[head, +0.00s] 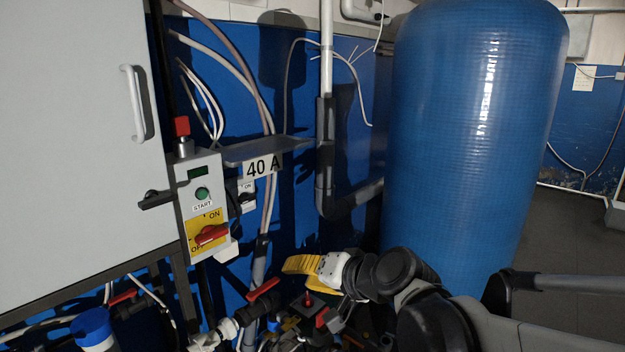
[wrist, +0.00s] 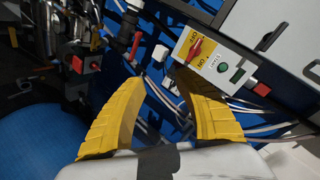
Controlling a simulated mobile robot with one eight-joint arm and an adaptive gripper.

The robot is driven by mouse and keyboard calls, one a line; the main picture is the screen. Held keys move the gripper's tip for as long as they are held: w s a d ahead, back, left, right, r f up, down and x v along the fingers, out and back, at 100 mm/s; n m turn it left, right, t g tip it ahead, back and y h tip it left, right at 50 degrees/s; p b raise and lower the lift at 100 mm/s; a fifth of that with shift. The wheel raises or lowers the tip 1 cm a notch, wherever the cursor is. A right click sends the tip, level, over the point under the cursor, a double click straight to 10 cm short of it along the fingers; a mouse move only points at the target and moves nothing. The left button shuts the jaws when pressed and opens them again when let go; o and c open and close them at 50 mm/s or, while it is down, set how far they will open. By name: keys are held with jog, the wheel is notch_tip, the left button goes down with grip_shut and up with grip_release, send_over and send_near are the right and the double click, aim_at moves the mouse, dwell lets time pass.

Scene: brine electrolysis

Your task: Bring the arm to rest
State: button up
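My gripper (head: 297,264) is in the lower middle of the head view, at the end of my arm, with its yellow fingers pointing left. In the wrist view the two yellow fingers of my gripper (wrist: 158,78) stand apart with a gap between them. The gripper is open, and I see nothing held in it. In the head view it is to the right of the control box (head: 191,189) and in front of the blue wall, above a cluster of pipes and valves. Part of my arm hides some of that cluster.
A large blue tank (head: 470,130) stands behind my arm. A grey cabinet (head: 75,140) fills the left. The control box has a green START button (head: 202,194) and a red rotary switch (head: 211,235). A red-handled valve (head: 263,290) lies left of my gripper. Open floor shows at right.

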jog(key=s+d+f+n+g+h, duration=0.1)
jog(key=s+d+f+h, duration=0.2)
jog(key=s+d, duration=0.6)
jog(key=s+d+f+n+g+h, duration=0.1)
jog(key=s+d+f+h, duration=0.3)
jog(key=s+d, duration=0.6)
jog(key=shift+s+d+h, duration=0.2)
jog(key=shift+d+h, duration=0.4)
jog(key=shift+d, duration=0.65)
